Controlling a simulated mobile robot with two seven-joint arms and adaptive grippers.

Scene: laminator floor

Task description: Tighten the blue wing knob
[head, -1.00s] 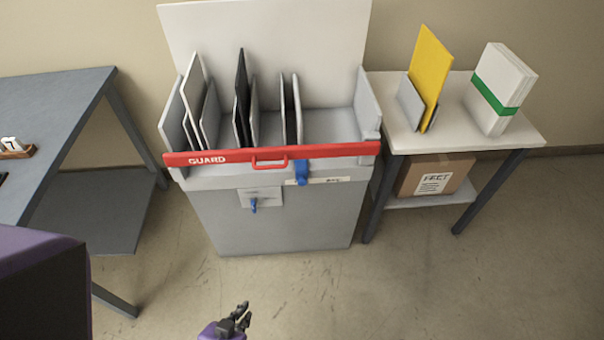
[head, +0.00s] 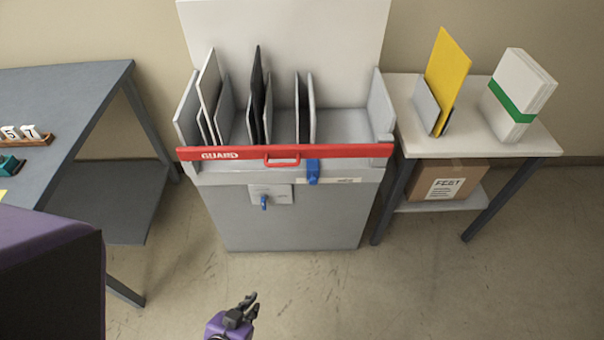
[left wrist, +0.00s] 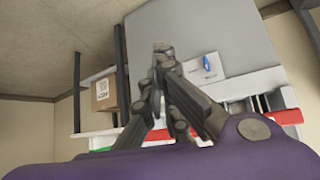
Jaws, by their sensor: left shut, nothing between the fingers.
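The blue wing knob (head: 264,202) sits on a small pale plate (head: 281,194) on the front of the grey machine (head: 300,225). In the left wrist view, which is turned over, the knob (left wrist: 207,64) shows beyond the fingers, to their right. My left gripper (head: 251,302) is low in the head view, below the knob in the picture and clear of the machine. Its fingers (left wrist: 162,46) are shut and empty. My right gripper is in neither view.
A red guard bar (head: 222,153) with a handle crosses the machine's front top; a blue latch (head: 313,172) hangs from it. The floor (head: 400,290) before the machine is clear.

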